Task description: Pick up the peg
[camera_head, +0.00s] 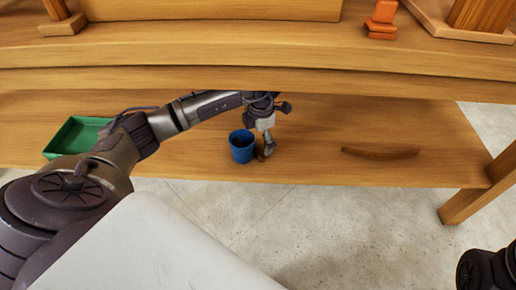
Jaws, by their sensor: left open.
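My left gripper (274,130) is open over the lower wooden shelf, with one finger pointing down just right of a blue cup (241,148). A small brown piece (260,154), possibly the peg, shows between the cup and that fingertip. It is partly hidden, and I cannot tell whether the finger touches it. The blue cup stands upright near the shelf's front edge. My right gripper is out of view; only a dark part of my right arm shows at the lower right.
A green tray (75,138) sits on the lower shelf (330,120) at the left. A curved brown piece (380,152) lies at the right. The upper wooden board (250,50) overhangs at the back, with orange blocks (381,20) on it. The shelf between cup and curved piece is clear.

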